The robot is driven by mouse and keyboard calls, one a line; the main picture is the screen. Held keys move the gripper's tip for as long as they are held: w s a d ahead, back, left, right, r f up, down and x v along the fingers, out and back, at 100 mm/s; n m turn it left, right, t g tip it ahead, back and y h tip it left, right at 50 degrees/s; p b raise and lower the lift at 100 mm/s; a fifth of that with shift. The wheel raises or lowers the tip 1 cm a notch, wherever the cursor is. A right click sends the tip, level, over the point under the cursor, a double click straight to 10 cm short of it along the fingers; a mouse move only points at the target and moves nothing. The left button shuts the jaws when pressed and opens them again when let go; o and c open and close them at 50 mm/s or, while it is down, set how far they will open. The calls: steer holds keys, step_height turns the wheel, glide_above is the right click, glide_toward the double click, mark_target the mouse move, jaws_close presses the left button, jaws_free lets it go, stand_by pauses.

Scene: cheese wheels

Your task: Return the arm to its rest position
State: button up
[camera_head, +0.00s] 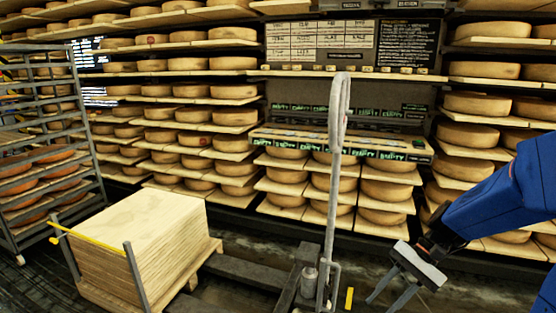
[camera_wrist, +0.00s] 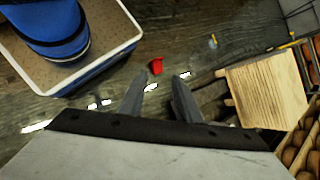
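My blue arm comes in from the right edge in the head view. My gripper (camera_head: 386,294) hangs at its end at the lower right, pointing down, in front of the cheese shelves. A small red object (camera_wrist: 156,66) is on the floor beyond the fingertips in the wrist view.
Shelves of cheese wheels (camera_head: 384,192) fill the back. A pallet jack with a tall grey handle (camera_head: 337,150) stands left of my gripper. A stack of wooden boards (camera_head: 140,235) is at lower left, also in the wrist view (camera_wrist: 262,92). A metal rack (camera_head: 40,150) stands far left.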

steer(key=s+d+r+n+t+h, duration=0.3)
steer(key=s+r+n+t+h, duration=0.4)
steer(key=s, duration=0.5)
steer(key=shift+r+n+h, duration=0.35)
steer(key=shift+n+h, duration=0.05)
steer(key=shift+n, duration=0.3)
steer(key=shift+w+a, duration=0.1)
stand_by(0.5)
